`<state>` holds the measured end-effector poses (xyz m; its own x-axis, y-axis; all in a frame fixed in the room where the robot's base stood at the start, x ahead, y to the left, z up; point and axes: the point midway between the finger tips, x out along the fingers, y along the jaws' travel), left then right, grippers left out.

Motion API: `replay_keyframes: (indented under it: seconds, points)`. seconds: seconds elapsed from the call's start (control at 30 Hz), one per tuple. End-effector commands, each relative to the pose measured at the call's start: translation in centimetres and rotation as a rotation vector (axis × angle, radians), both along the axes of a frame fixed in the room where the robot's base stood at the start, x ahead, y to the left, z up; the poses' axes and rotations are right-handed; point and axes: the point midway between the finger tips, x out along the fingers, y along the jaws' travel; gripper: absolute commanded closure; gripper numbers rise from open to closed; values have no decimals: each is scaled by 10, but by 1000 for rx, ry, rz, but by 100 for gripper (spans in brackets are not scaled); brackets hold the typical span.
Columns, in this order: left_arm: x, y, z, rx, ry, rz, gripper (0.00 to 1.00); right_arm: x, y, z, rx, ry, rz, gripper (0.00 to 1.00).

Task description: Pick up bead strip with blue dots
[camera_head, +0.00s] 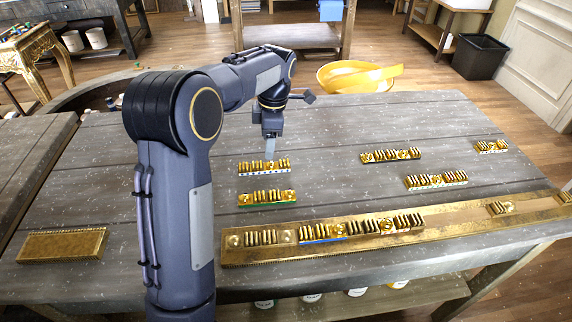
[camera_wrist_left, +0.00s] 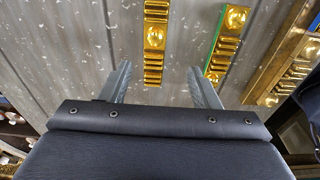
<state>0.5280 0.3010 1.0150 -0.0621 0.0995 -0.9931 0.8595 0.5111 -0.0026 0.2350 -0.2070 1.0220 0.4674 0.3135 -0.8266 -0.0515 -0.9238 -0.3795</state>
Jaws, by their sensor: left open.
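A gold ribbed bead strip (camera_head: 264,167) with blue dots along its pale front edge lies flat on the grey wooden table (camera_head: 330,195). My left gripper (camera_head: 270,146) is above and just behind this strip, pointing down. In the left wrist view its two fingers (camera_wrist_left: 160,80) are apart with nothing held. A gold strip (camera_wrist_left: 155,42) lies beyond and between them, its dotted edge not showing there. My right gripper does not show.
A green-edged strip (camera_head: 267,197) lies just in front. Other strips lie to the right (camera_head: 390,156), (camera_head: 436,180), (camera_head: 491,146). A long gilt rail (camera_head: 470,222) with bead pieces runs along the front. A gold plate (camera_head: 62,245) lies at front left.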

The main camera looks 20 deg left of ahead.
Motion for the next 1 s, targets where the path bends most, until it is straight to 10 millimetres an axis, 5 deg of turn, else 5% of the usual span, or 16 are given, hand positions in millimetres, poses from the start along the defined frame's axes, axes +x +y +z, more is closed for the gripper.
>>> replay_keyframes:
  seconds: [0.6, 0.9, 1.0]
  points:
    - [0, 16, -72, 6, 4, 14, 44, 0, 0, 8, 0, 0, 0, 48]
    - [0, 16, -77, 6, 0, 14, 44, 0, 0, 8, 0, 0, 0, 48]
    - [0, 16, -77, 6, 0, 14, 57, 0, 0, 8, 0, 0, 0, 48]
